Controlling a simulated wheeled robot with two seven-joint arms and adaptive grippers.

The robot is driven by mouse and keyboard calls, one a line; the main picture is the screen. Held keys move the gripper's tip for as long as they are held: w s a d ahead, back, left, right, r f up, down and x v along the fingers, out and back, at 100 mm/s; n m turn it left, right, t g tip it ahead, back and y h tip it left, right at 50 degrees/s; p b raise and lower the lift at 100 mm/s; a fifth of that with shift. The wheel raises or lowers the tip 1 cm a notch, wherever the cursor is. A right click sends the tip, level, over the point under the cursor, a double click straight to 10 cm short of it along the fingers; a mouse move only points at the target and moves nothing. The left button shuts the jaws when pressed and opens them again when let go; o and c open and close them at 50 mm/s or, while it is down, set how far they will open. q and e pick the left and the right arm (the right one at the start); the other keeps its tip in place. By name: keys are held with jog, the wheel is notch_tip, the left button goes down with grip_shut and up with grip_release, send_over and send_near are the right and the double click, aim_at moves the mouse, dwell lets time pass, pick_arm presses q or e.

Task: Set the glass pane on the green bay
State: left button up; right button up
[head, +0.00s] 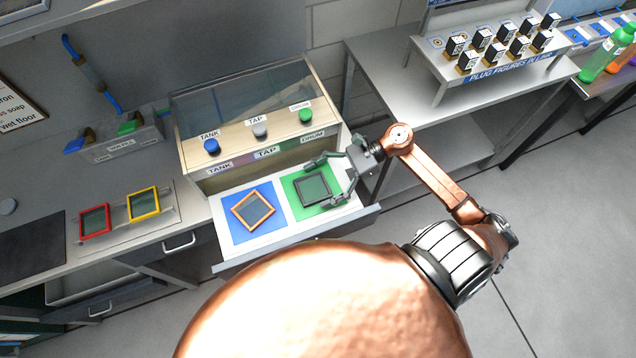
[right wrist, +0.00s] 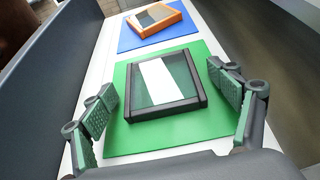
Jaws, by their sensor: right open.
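A black-framed glass pane (head: 313,189) lies flat on the green bay (head: 289,191) in the pulled-out drawer. In the right wrist view the pane (right wrist: 165,84) lies wholly within the green bay (right wrist: 150,139), with green showing around it. My right gripper (head: 323,184) is open, its fingers spread to either side of the pane. In the right wrist view the fingers (right wrist: 161,84) stand apart from the frame, with a gap on both sides. My left gripper is not in view.
An orange-framed pane (head: 253,209) lies turned on the blue bay (head: 240,233) beside the green one. Red-framed (head: 95,221) and yellow-framed (head: 143,204) panes lie on the left bench. A cabinet with labelled knobs (head: 260,131) stands behind the drawer (head: 325,225).

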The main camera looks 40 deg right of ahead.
jog(key=shift+r, duration=0.15)
jog(key=shift+d+r, duration=0.1)
jog(key=shift+d, duration=0.15)
jog(key=v, duration=1.1)
jog(key=shift+s+d, duration=0.15)
jog(key=shift+d, duration=0.05)
jog(key=shift+r, duration=0.15)
